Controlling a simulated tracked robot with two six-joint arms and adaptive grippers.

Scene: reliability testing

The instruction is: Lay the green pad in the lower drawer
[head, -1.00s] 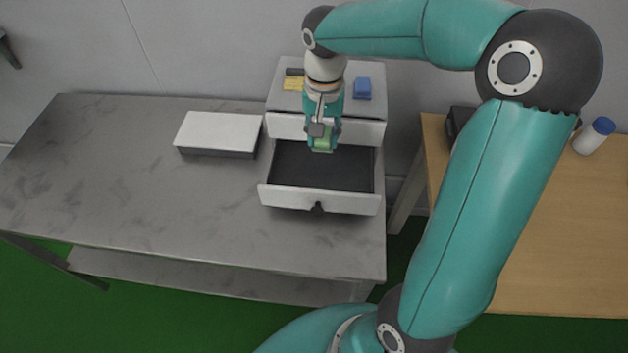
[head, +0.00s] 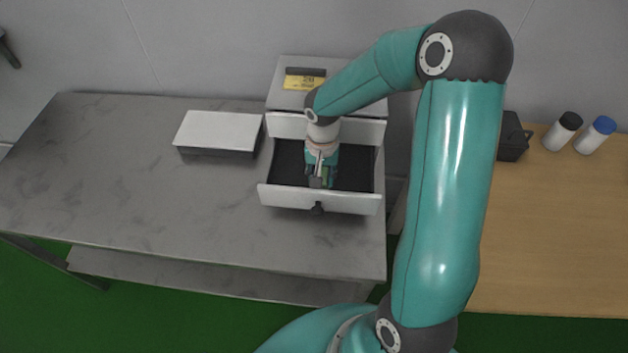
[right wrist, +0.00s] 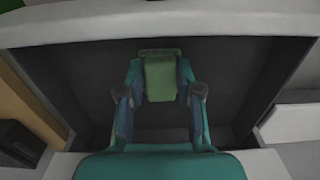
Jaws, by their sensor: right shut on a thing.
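The green pad (head: 325,179) is gripped between the fingers of my right gripper (head: 320,181). In the right wrist view the green pad (right wrist: 159,78) stands between the two fingertips (right wrist: 160,84), over the dark drawer floor. The lower drawer (head: 356,171) is pulled open from the white cabinet, with its front panel and dark knob toward me. The gripper is down inside the drawer's outline, near the front panel. I cannot tell whether the pad touches the floor. The drawer front (right wrist: 240,20) crosses the top of the right wrist view. My left gripper is not seen.
A dark item and a yellow label (head: 305,82) are on the cabinet top. A grey-white box (head: 219,131) sits left of the drawer; the grey table (head: 110,190) is otherwise clear. The wooden table (head: 550,240) at right holds two bottles (head: 594,136) and a black object (head: 512,137).

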